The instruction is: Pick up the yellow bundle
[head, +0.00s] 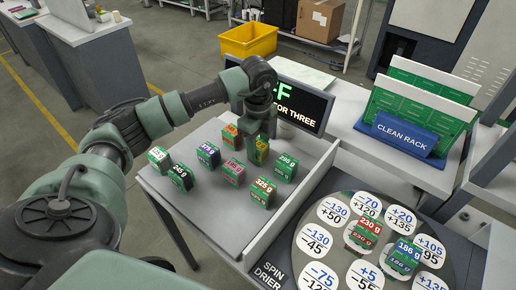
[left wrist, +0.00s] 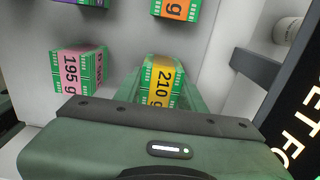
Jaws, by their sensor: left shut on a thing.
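The yellow bundle (left wrist: 163,78) is a green block with a yellow band marked 210 g. In the left wrist view it sits between the fingers of my left gripper (left wrist: 158,92), which is shut on it. In the head view the yellow bundle (head: 263,151) shows at the back of the light grey table, partly hidden by my left gripper (head: 259,144), which reaches down from above. I cannot tell whether it touches the tabletop. My right gripper is not in view.
Several other banded bundles stand close by, including a pink one (head: 233,172), an orange one (head: 231,136) and a purple one (head: 208,155). A dark display (head: 302,105) stands behind. A round spin dryer (head: 322,268) with two bundles and a blue clean rack (head: 402,135) are at right.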

